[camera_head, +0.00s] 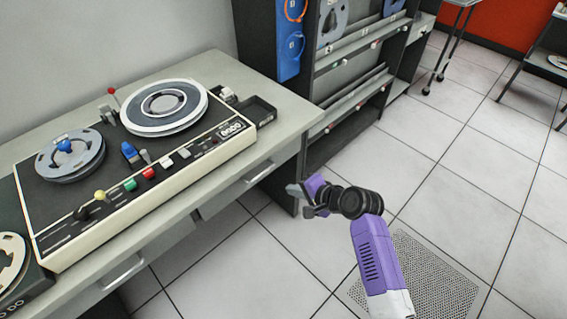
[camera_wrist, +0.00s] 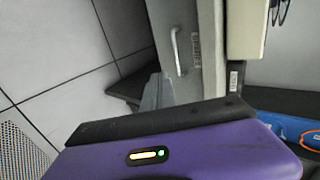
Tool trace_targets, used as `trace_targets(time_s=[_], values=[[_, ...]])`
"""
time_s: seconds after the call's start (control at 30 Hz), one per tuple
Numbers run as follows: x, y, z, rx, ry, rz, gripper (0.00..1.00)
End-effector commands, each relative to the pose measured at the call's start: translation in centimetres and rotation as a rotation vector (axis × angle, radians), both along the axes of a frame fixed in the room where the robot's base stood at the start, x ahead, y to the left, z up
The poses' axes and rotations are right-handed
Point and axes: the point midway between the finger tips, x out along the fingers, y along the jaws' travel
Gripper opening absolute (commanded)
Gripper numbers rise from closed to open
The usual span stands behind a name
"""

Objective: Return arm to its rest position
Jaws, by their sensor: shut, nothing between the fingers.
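My arm is purple, white and black and reaches up from the bottom right of the head view. My gripper (camera_head: 292,189) is shut and empty. It hangs over the floor in front of the desk's right end, apart from the desk and everything on it. In the wrist view the purple gripper body fills the bottom, and the grey fingers (camera_wrist: 157,92) show beyond its black edge, with the desk's drawer front (camera_wrist: 180,50) behind them.
A grey desk (camera_head: 285,112) at left carries a reel-to-reel tape machine (camera_head: 150,185) with coloured knobs and a small black tray (camera_head: 257,107). A dark shelf rack (camera_head: 330,135) stands behind. Tiled floor (camera_head: 450,150) is clear at right, around a perforated floor panel (camera_head: 440,280).

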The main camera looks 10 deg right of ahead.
Motion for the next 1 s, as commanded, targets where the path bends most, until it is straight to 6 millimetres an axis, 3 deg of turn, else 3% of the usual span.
trace_targets(time_s=[0.33, 0.5, 0.57, 0.77, 0.87, 1.0], values=[[0.5, -0.4, 0.4, -0.037, -0.044, 0.009, 0.0], [2.9, -2.7, 4.3, -0.18, -0.229, -0.015, 0.0], [2.7, -3.7, 5.5, -0.259, -0.308, -0.029, 0.0], [-1.1, -5.8, 7.1, -0.487, -0.48, -0.059, 0.0], [-4.0, -6.4, 7.7, -0.594, -0.543, -0.065, 0.0], [-9.4, -7.0, 8.6, -0.756, -0.624, -0.066, 0.0]])
